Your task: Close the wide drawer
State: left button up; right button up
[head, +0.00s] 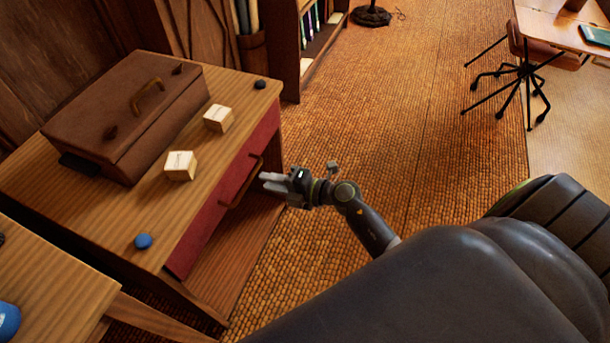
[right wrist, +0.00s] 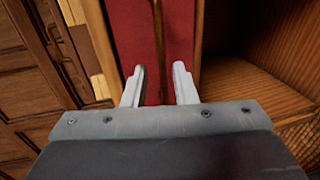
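The wide drawer has a red front (head: 205,225) and lies just under the wooden desk top in the head view. Its front sits close along the top's edge; I cannot tell whether a small gap is left. A curved wooden handle (head: 240,185) runs along the front. My right gripper (head: 264,182) is at the handle, pointing at the drawer front. In the right wrist view the two fingers (right wrist: 160,88) are apart, with the handle bar (right wrist: 158,45) between them and the red front (right wrist: 130,35) behind. Contact cannot be told. My left gripper is out of view.
A brown case (head: 125,115), two pale blocks (head: 180,166), a blue knob-like object (head: 143,241) and a small black one (head: 260,84) are on the desk top (head: 225,145). An open shelf (head: 235,250) lies below the drawer.

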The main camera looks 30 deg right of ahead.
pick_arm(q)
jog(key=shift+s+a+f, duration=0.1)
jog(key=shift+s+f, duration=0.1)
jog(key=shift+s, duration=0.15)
pick_arm(e)
jog(key=v, duration=1)
jog(key=shift+f, duration=0.15)
